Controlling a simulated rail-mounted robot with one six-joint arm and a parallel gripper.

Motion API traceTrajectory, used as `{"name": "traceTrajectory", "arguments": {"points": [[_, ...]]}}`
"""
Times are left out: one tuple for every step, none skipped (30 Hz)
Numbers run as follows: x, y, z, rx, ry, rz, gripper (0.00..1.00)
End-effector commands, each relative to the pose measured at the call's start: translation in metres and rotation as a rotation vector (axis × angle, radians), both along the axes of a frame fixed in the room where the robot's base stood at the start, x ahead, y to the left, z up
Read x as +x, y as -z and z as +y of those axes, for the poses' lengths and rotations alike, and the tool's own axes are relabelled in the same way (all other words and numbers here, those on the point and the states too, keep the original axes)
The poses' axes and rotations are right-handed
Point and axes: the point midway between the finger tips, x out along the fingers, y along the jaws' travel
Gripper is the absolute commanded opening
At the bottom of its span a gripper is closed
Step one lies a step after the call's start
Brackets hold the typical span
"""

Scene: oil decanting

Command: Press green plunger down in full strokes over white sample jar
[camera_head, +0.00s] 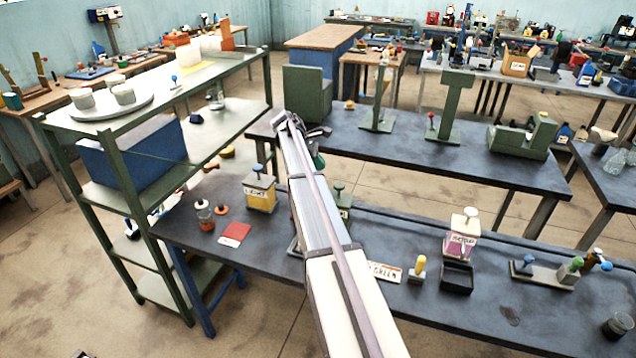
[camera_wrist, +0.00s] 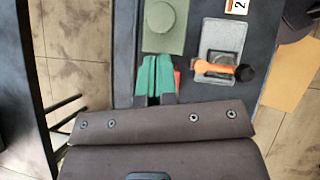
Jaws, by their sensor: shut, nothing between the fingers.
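The green dispenser (camera_head: 344,200) stands on the front bench, partly hidden behind my arm. My gripper (camera_head: 318,160) is beyond the dispenser in the head view, near the far bench's edge. In the wrist view the green fingers (camera_wrist: 156,78) are together and empty. They point toward a green block with a round disc (camera_wrist: 166,20), which I cannot match to the dispenser.
A yellow dispenser (camera_head: 260,194) stands left and a pink one (camera_head: 461,237) right, behind a black tray (camera_head: 457,278). A green shelf rack (camera_head: 120,185) stands left. The wrist view shows a grey plate (camera_wrist: 222,37) with an orange lever (camera_wrist: 212,68) beside the fingers.

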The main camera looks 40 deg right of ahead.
Motion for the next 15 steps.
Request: {"name": "traceTrajectory", "arguments": {"points": [[-0.0009, 0.0000, -0.0001, 0.008, -0.012, 0.007, 0.00], [-0.0009, 0.0001, 0.0000, 0.010, -0.016, 0.010, 0.00], [-0.0009, 0.0001, 0.0002, 0.010, -0.019, 0.010, 0.00], [-0.0008, 0.0001, 0.0003, 0.011, -0.018, 0.009, 0.00], [-0.0008, 0.0002, 0.0003, 0.011, -0.018, 0.009, 0.00], [-0.0007, 0.0002, 0.0004, 0.010, -0.017, 0.009, 0.00], [-0.0006, 0.0002, 0.0005, 0.010, -0.017, 0.009, 0.00], [-0.0006, 0.0003, 0.0006, 0.011, -0.017, 0.008, 0.00], [-0.0007, 0.0004, 0.0005, 0.011, -0.017, 0.008, 0.00], [-0.0008, 0.0009, 0.0005, 0.011, -0.017, 0.008, 0.00], [-0.0011, 0.0016, 0.0003, 0.011, -0.017, 0.008, 0.00], [-0.0016, 0.0030, -0.0003, 0.011, -0.017, 0.008, 0.00], [-0.0022, 0.0046, -0.0009, 0.011, -0.017, 0.008, 0.00], [-0.0029, 0.0064, -0.0017, 0.010, -0.016, 0.007, 0.00], [-0.0041, 0.0094, -0.0029, 0.010, -0.016, 0.007, 0.00]]}}
